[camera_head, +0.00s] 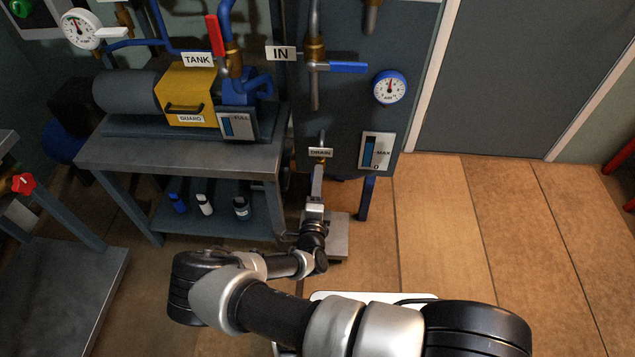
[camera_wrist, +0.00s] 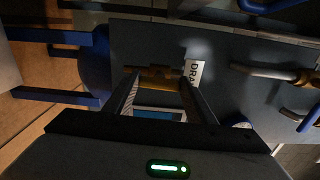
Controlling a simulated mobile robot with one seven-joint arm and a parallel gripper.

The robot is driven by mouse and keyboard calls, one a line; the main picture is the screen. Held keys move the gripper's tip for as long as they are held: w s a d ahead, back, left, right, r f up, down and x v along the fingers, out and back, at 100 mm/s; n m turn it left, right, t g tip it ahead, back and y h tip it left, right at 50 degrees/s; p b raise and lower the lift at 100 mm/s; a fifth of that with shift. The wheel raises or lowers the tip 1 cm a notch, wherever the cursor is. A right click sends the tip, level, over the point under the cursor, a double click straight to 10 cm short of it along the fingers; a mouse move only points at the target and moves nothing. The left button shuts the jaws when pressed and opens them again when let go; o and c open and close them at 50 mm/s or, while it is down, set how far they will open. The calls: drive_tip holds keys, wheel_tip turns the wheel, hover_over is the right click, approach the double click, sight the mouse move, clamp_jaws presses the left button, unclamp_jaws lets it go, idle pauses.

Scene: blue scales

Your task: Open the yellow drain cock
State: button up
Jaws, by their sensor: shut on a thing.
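The drain cock (camera_wrist: 155,75) is a small brass-yellow fitting on the grey panel, beside a white label (camera_wrist: 195,72) whose visible letters read DRA. In the head view the DRAIN label (camera_head: 320,153) is low on the panel under a short pipe (camera_head: 322,138), and the cock is mostly hidden by the label and my arm. My gripper (camera_head: 318,174) reaches up to it from below. In the wrist view my gripper's fingers (camera_wrist: 158,85) stand on either side of the brass piece and are shut on it. The exact angle of its handle cannot be told.
Above are the IN valve with a blue lever (camera_head: 347,67) and a round blue gauge (camera_head: 390,87). A level gauge (camera_head: 376,152) is right of the cock. A grey bench (camera_head: 190,153) with a pump stands left. The wooden floor (camera_head: 480,230) at right is clear.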

drive_tip(key=shift+d+f+n, duration=0.1)
drive_tip(key=shift+n, duration=0.2)
idle(0.4)
drive_tip(key=o, duration=1)
drive_tip(key=shift+o, duration=0.2)
drive_tip(key=s+p, duration=0.3)
drive_tip(key=s, duration=1.4)
drive_tip(key=shift+s+a, duration=0.25)
drive_tip(key=shift+a, duration=0.1)
